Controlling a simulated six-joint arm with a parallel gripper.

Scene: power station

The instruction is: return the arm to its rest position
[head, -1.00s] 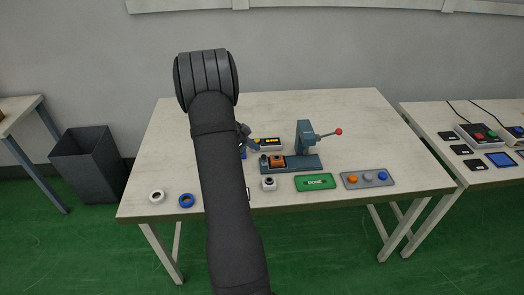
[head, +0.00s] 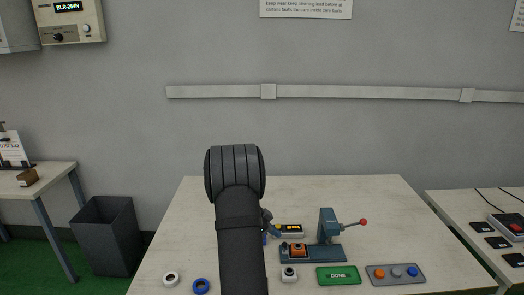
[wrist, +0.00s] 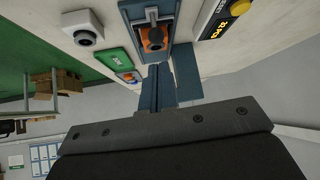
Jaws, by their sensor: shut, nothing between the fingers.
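My arm (head: 240,240) rises from the bottom middle of the head view to a dark ribbed joint (head: 235,172). My gripper (wrist: 160,82) shows in the wrist view as blue-grey fingers beyond a dark screwed plate, shut and empty. In the head view my arm hides most of the gripper; only a small blue-grey part (head: 267,222) shows at its right edge. The gripper is above the table (head: 350,195), close to the blue press fixture (head: 328,250), which holds an orange part (head: 298,250). I cannot tell whether it touches the fixture.
The press has a red-tipped lever (head: 362,223). White (head: 171,279) and blue (head: 200,286) rings lie front left.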

